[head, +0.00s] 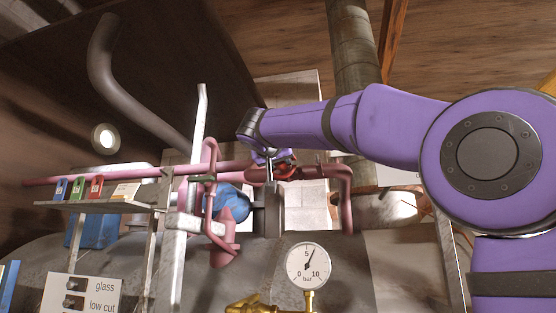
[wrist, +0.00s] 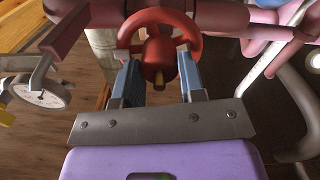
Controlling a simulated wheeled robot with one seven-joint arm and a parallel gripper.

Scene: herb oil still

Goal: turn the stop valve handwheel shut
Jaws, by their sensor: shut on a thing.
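The red stop valve handwheel (wrist: 157,50) fills the upper middle of the wrist view, with its rim, spokes and hub showing. My gripper (wrist: 158,64) has its two blue-grey fingers on either side of the hub, reaching to the lower rim and spokes. It is shut on the handwheel; the exact contact points are partly hidden. In the head view the handwheel (head: 286,168) is a small red shape on the pink pipe, mostly behind my gripper (head: 269,156), which comes down on it from above.
A pressure gauge (head: 308,266) on a brass fitting stands below, its needle just past 5 bar. Pink pipes (head: 345,195) run beside the valve. A white post (head: 190,180) and a shelf (head: 105,206) with coloured boxes stand to the left. A grey lever (wrist: 40,78) shows at the wrist view's left.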

